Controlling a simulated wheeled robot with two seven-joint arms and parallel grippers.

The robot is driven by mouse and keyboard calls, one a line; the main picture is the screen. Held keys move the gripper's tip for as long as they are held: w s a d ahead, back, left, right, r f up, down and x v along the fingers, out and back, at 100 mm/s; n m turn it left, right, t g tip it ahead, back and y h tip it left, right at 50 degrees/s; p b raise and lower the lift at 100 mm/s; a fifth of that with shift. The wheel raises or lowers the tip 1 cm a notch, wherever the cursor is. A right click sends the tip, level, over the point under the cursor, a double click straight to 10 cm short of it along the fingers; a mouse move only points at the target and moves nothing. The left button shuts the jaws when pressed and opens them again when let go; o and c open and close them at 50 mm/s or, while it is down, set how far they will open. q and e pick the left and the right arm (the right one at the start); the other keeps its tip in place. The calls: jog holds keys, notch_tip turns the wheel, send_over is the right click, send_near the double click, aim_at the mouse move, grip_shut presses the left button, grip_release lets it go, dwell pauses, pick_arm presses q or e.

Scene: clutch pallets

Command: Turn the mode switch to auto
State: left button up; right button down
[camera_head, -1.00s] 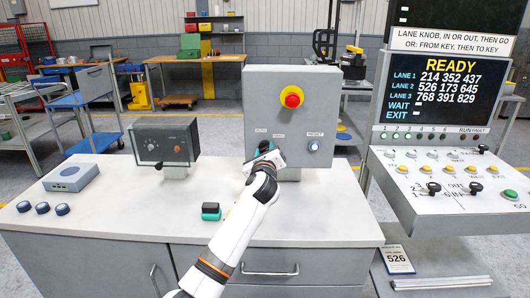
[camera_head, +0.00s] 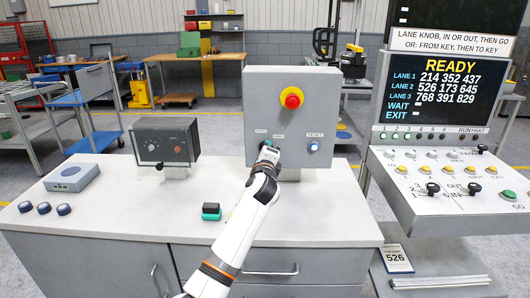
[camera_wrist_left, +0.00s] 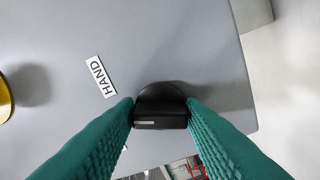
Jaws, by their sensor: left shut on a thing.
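The mode switch is a black knob (camera_wrist_left: 161,117) with a short pale mark, on the front of the grey control box (camera_head: 262,95). My left gripper (camera_head: 266,147) is at the lower left of that box and mostly hides the knob in the head view. In the left wrist view its green ridged fingers are closed on both sides of the knob. A HAND label (camera_wrist_left: 100,77) lies to the upper left of the knob there. In the head view the small AUTO label (camera_head: 261,131) is left of the HAND label. My right gripper is not in view.
A red emergency button (camera_head: 291,98) on a yellow base sits above the switch. A lit reset button (camera_head: 313,146) is to its right. A dark box (camera_head: 166,140) and a green-and-black block (camera_head: 211,211) stand on the bench. A display console (camera_head: 440,90) is at the right.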

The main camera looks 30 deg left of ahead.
pick_arm(q)
jog(key=shift+f+n, duration=0.15)
jog(key=shift+n, duration=2.05)
jog(key=o, duration=0.9)
jog(key=b+v, duration=0.1)
jog(key=v, duration=1.1)
jog(key=shift+s+b, duration=0.15)
jog(key=shift+b, duration=0.15)
